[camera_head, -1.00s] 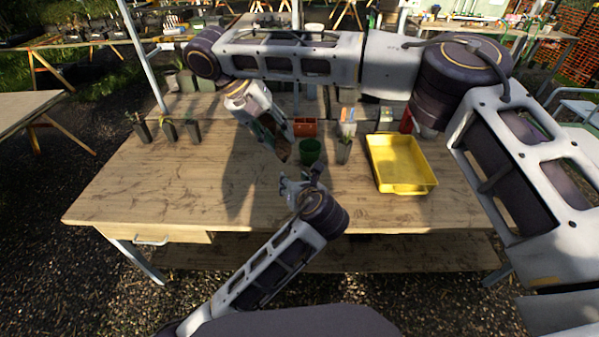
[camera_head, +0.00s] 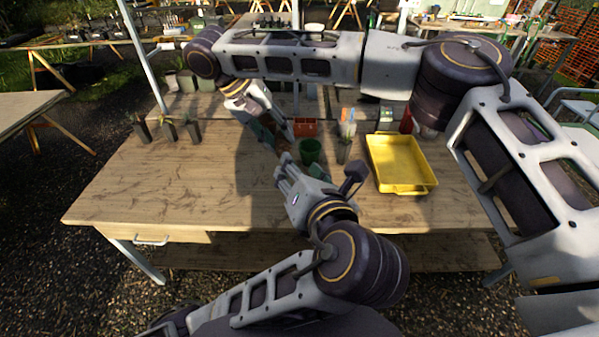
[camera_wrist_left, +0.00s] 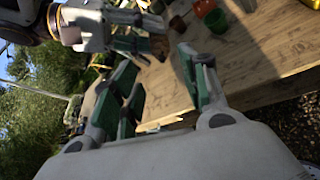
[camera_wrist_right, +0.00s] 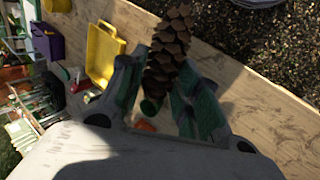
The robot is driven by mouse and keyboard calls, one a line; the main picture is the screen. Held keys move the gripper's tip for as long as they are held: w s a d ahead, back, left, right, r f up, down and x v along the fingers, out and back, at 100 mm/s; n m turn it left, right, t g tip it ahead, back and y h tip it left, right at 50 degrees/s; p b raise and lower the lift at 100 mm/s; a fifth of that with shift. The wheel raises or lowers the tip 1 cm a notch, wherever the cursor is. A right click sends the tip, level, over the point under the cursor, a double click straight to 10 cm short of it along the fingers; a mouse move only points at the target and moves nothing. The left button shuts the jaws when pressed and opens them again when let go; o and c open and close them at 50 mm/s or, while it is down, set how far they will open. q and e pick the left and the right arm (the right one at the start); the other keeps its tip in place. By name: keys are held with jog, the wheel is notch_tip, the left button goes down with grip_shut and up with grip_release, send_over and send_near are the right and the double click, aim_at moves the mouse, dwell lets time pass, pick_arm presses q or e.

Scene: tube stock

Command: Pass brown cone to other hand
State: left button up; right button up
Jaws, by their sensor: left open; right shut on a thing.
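The brown cone (camera_wrist_right: 168,45) is a scaly pine cone, held between the fingers of my right gripper (camera_wrist_right: 160,78) and sticking out past their tips in the right wrist view. My right gripper (camera_head: 273,138) hangs over the table's middle in the head view, with the cone mostly hidden there. My left gripper (camera_head: 290,177) is open and empty, just nearer and below it, its fingers pointing toward it. In the left wrist view the cone (camera_wrist_left: 158,45) appears ahead, between the left fingertips (camera_wrist_left: 157,62) in the picture but seemingly beyond them.
A dark green pot (camera_head: 310,152) and a terracotta pot (camera_head: 304,128) stand close behind the grippers. A yellow tray (camera_head: 404,187) lies to the right. Small black plant pots (camera_head: 168,131) stand at the left. The wooden table (camera_head: 165,195) is clear at front left.

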aim_at(283, 146)
pick_arm(q)
jog(key=shift+w, duration=0.1)
dwell(0.3)
jog(key=shift+x, duration=5.95)
jog(key=shift+d, duration=0.1)
jog(key=c, duration=0.6)
jog(key=shift+c, duration=0.9)
pick_arm(e)
jog(key=o, duration=1.1)
jog(key=shift+c, duration=0.2)
jog(key=v, duration=1.2)
